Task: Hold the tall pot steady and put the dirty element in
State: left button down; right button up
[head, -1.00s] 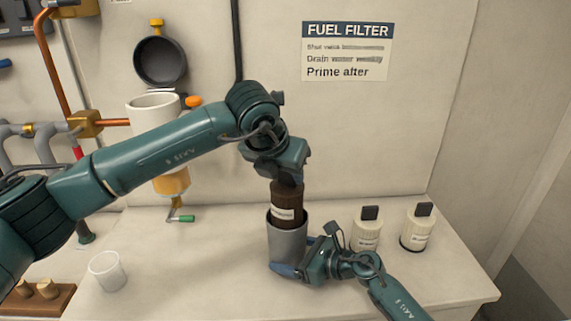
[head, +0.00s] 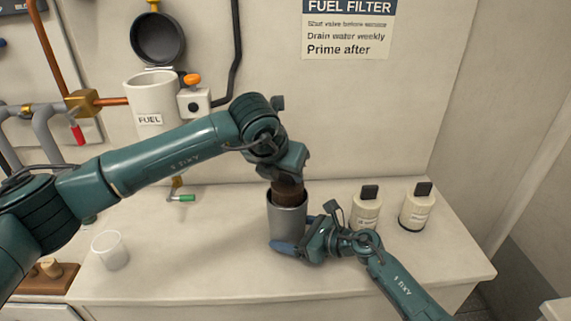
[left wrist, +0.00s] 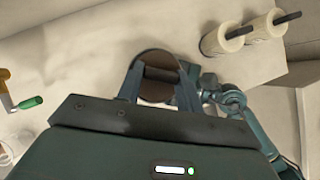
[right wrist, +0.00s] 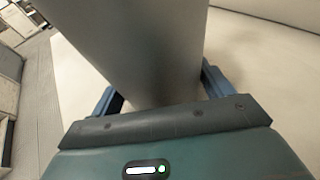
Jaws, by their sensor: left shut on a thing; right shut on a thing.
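The tall grey pot (head: 288,222) stands upright on the counter. My right gripper (head: 290,246) is shut around its lower part; in the right wrist view the pot's wall (right wrist: 135,60) fills the space between the fingers. The dirty element (head: 288,190) is dark brown and mostly down inside the pot, with only its upper part above the rim. My left gripper (head: 287,178) is shut on its top from above. In the left wrist view the element's round brown top (left wrist: 158,88) sits between the two fingers. The element's lower part and label are hidden.
Two cream elements with black tabs, a nearer one (head: 366,208) and a farther one (head: 417,206), stand right of the pot. A white cup (head: 110,250) stands at the left. The filter housing (head: 152,100) hangs on the wall. The counter between cup and pot is clear.

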aim_at(286, 185)
pick_arm(q)
jog(key=shift+f, duration=1.75)
jog(key=c, duration=0.9)
grip_release()
jog(key=shift+o, duration=0.2)
jog(key=v, duration=1.2)
pick_arm(e)
jog(key=o, duration=0.9)
jog(key=shift+c, duration=0.2)
